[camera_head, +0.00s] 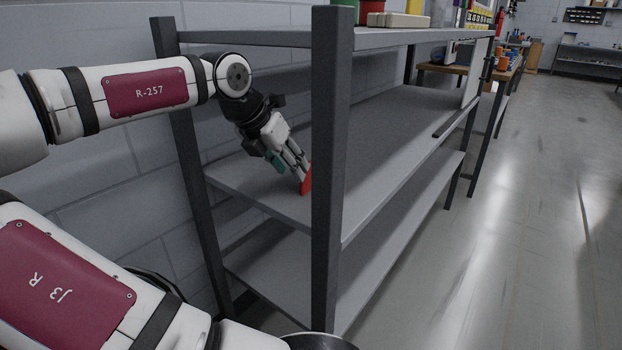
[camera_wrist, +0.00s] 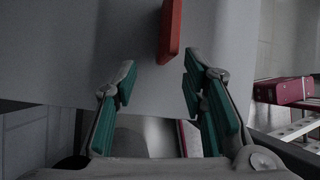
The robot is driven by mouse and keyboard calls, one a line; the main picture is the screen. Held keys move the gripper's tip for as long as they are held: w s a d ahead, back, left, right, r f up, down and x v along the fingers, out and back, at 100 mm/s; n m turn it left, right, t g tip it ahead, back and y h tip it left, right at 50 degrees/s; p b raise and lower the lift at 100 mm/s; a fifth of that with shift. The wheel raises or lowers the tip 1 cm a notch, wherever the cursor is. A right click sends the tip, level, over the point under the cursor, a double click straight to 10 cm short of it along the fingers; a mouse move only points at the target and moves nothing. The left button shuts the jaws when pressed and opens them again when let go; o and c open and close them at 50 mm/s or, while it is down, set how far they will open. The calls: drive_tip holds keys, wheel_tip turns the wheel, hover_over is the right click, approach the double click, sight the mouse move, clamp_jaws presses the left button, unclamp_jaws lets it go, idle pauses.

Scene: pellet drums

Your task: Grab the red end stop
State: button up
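In the wrist view the red end stop (camera_wrist: 170,32) is a narrow upright shape at the top, slightly right of centre, cut off by the picture edge. My gripper (camera_wrist: 158,68) is open, its two teal-padded fingers spread apart with nothing between them. The end stop is ahead of the fingertips. In the head view my gripper (camera_head: 297,169) points down at the shelf beside the end stop; whether they touch is unclear.
The rack's dark front post (camera_head: 331,170) stands close to my gripper. The upper shelf (camera_head: 385,37) runs above my wrist and carries several containers. The middle shelf (camera_head: 390,135) is mostly bare to the right. A block wall (camera_head: 110,190) is behind the rack.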

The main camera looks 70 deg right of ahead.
drive_tip(key=d, duration=0.2)
drive_tip(key=s+d+b, duration=0.1)
drive_tip(key=s+d, duration=0.1)
drive_tip(key=d, duration=0.1)
drive_tip(key=shift+s+d+b, duration=0.25)
drive_tip(key=shift+d+b, duration=0.05)
drive_tip(key=shift+b, duration=0.05)
drive_tip(key=shift+d+f+b, duration=0.1)
drive_tip(key=shift+f+b, duration=0.25)
drive_tip(key=shift+f, duration=0.2)
clamp_jaws()
